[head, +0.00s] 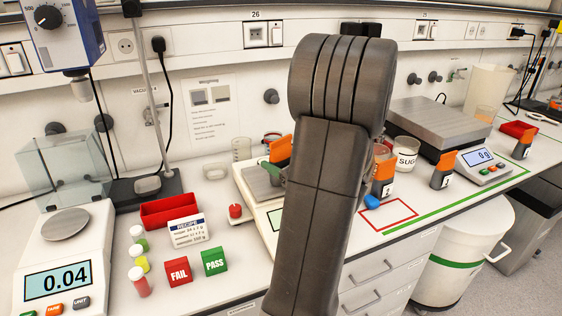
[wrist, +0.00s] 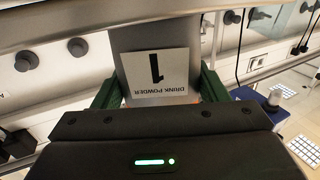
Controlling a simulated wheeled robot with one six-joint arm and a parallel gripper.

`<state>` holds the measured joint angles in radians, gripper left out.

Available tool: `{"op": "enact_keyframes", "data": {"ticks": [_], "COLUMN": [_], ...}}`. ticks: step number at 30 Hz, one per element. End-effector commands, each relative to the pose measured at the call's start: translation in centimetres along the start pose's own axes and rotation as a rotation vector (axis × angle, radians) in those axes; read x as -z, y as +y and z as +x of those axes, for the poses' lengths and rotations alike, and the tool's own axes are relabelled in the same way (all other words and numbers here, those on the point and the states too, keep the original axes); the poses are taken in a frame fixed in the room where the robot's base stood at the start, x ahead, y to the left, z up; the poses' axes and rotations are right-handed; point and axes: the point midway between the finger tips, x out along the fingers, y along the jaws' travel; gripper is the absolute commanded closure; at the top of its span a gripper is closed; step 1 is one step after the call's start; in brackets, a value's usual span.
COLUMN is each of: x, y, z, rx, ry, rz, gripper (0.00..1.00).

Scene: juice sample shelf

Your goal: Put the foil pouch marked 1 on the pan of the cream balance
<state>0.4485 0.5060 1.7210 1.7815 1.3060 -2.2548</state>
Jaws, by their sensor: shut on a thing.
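My gripper (wrist: 158,90) is shut on a grey foil pouch (wrist: 180,38), with green fingers on both sides of it. Its white label reads 1 and DRINK POWDER, upside down in the wrist view. In the head view my arm hides most of the pouch and gripper; an orange top (head: 279,150) and a green finger (head: 273,172) show at the arm's left edge. The cream balance (head: 249,207) is partly hidden behind my arm, with its grey pan (head: 257,184) just below the green finger. I cannot tell whether the pouch touches the pan.
A sugar beaker (head: 405,153) and a large grey scale (head: 437,125) are behind. A red tray (head: 170,211), sample vials and another balance (head: 66,250) reading 0.04 are left.

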Motion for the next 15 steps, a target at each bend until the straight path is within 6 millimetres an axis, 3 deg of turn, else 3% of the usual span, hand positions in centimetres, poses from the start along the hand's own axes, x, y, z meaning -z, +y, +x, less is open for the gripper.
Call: {"op": "enact_keyframes", "data": {"ticks": [5,6,9,15], "x": [-0.33,-0.33,-0.22,-0.22], "y": [0.01,0.0,0.0,0.0], "z": [0.01,0.01,0.01,0.01], "rx": [0.0,0.0,0.0,0.0], "ry": [0.001,0.0,0.0,0.0], "rz": [-0.002,-0.001,-0.001,0.0], "gripper": [0.63,0.31,0.12,0.11]}}
